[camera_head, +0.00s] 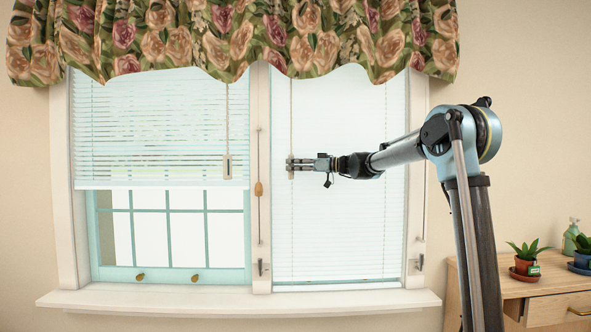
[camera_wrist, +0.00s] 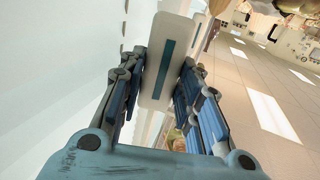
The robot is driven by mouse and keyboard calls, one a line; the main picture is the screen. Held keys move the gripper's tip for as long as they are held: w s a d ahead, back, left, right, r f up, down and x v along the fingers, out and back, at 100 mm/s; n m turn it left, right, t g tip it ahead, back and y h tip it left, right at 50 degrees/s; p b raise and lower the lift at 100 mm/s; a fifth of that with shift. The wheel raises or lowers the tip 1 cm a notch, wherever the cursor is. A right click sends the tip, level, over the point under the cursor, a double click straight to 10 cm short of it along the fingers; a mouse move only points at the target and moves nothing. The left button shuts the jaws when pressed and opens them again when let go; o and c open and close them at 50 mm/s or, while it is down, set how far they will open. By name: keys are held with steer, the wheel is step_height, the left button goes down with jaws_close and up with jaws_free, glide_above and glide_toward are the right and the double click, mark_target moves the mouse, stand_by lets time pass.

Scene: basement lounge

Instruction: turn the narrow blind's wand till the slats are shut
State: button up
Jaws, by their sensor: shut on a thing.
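The narrow blind (camera_head: 340,220) covers the right window down to the sill. Its slats show as fine pale lines with no clear view through; I cannot tell if they are fully shut. Its thin wand (camera_head: 291,115) hangs near the blind's left edge and ends in a flat paddle handle. My gripper (camera_head: 293,165) reaches in from the right and is shut on this handle. In the wrist view the pale handle (camera_wrist: 170,62), with a teal stripe, lies between the fingers of my gripper (camera_wrist: 160,95). The fingers partly hide it in the head view.
The wide blind (camera_head: 150,130) is half raised on the left, with its own wand handle (camera_head: 227,167). A cord with a wooden toggle (camera_head: 259,188) hangs on the middle post. A floral valance (camera_head: 230,40) hangs above. A dresser (camera_head: 545,300) with potted plants stands at right.

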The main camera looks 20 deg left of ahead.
steer(key=shift+w+d, duration=0.1)
steer(key=shift+w, duration=0.05)
steer(key=o, duration=1.1)
steer(key=shift+t, duration=0.3)
steer(key=shift+s+m+t+h, duration=0.15)
steer(key=shift+s+m+t, duration=0.05)
steer(key=shift+m+t, duration=0.55)
steer(key=shift+s+m+t+h, duration=0.15)
steer(key=shift+m+t, duration=0.4)
steer(key=shift+t, duration=0.4)
steer(key=shift+s+a+m+t+h, duration=0.15)
steer(key=shift+m+t+h, duration=0.6)
steer(key=shift+m+t, duration=0.65)
steer(key=shift+s+a+m+t+h, duration=0.1)
steer(key=shift+m+t+h, duration=0.75)
steer(key=shift+t, duration=0.95)
steer(key=v, duration=1.7)
steer(key=shift+s+d+f+m+g+h, duration=0.1)
steer(key=shift+s+d+f+g+h, duration=0.4)
steer(key=shift+s+d+f, duration=1.45)
steer(key=shift+s+d+f+m+g+h, duration=0.2)
steer(key=shift+s+d+f+g, duration=0.7)
steer(key=shift+f, duration=1.85)
steer(key=shift+s+d+f+n+g+h, duration=0.1)
steer(key=shift+s+d+f+g+h, duration=0.3)
steer(key=shift+s+d+f, duration=1.5)
